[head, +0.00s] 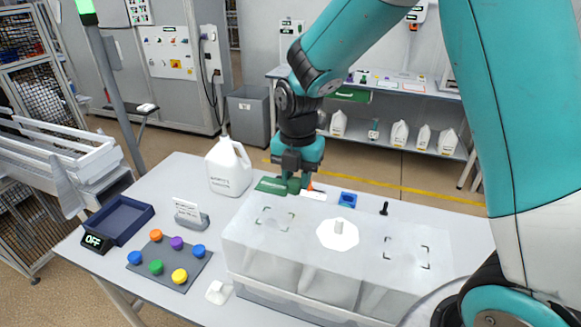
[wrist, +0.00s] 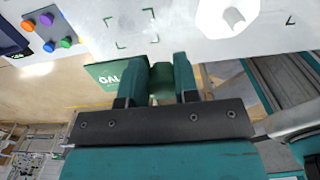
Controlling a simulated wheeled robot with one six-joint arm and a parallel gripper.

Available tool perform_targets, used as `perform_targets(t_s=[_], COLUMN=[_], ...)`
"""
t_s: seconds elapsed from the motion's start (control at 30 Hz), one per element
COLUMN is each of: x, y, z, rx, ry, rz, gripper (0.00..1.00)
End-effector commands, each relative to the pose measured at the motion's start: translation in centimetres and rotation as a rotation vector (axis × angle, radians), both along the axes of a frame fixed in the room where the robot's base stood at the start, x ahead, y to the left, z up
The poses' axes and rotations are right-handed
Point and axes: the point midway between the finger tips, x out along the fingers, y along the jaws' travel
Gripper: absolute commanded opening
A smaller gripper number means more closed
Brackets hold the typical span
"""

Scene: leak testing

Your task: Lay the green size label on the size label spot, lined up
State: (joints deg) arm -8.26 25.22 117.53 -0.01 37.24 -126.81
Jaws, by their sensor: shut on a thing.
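My gripper (head: 293,186) is shut on the green size label (head: 269,185), which sticks out to its left. In the wrist view, the fingers (wrist: 162,72) close on a green block-like part, and the label's flat face (wrist: 104,76) shows white lettering that reads upside down. The label is held behind the back edge of the large white case. Two sets of black corner marks lie on the case top: a left one (head: 273,219) and a right one (head: 406,252). I cannot tell by any writing which is the size label spot. The left one is nearer the label and bare.
A white round piece with a knob (head: 338,233) sits between the marked spots. A white jug (head: 228,167) stands left of my gripper. A blue tray (head: 120,218), a small card stand (head: 191,214) and a mat with coloured caps (head: 170,262) lie at the left.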

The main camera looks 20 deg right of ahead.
Motion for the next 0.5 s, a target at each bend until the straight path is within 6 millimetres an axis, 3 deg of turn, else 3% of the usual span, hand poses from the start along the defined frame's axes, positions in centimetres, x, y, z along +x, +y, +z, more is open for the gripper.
perform_targets(t_s=[0.37,0.5], x=[0.2,0.2], y=[-0.1,-0.1], z=[0.0,-1.2], rx=[0.001,0.0], ry=[0.001,0.001], rz=[0.001,0.0], gripper=[0.0,0.0])
